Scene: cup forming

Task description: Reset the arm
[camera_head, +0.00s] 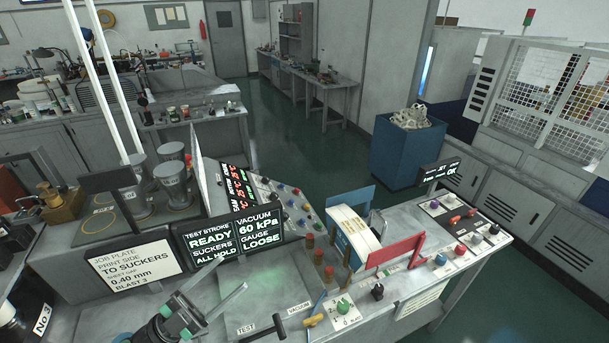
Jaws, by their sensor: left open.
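My left gripper (214,294) is at the bottom left of the head view, over the near part of the grey bench. Its two pale fingers stand apart with nothing visible between them. It is in front of the readout panel (228,238) that reads READY, 60 kPa and LOOSE, and to the right of the job plate sign (134,263). I do not see my right gripper.
A sloped button panel (283,204) stands behind the readout. A white curved part (352,232) between blue plates and a red plate (395,251) stand to the right. Knobs and a green button (343,307) line the front.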

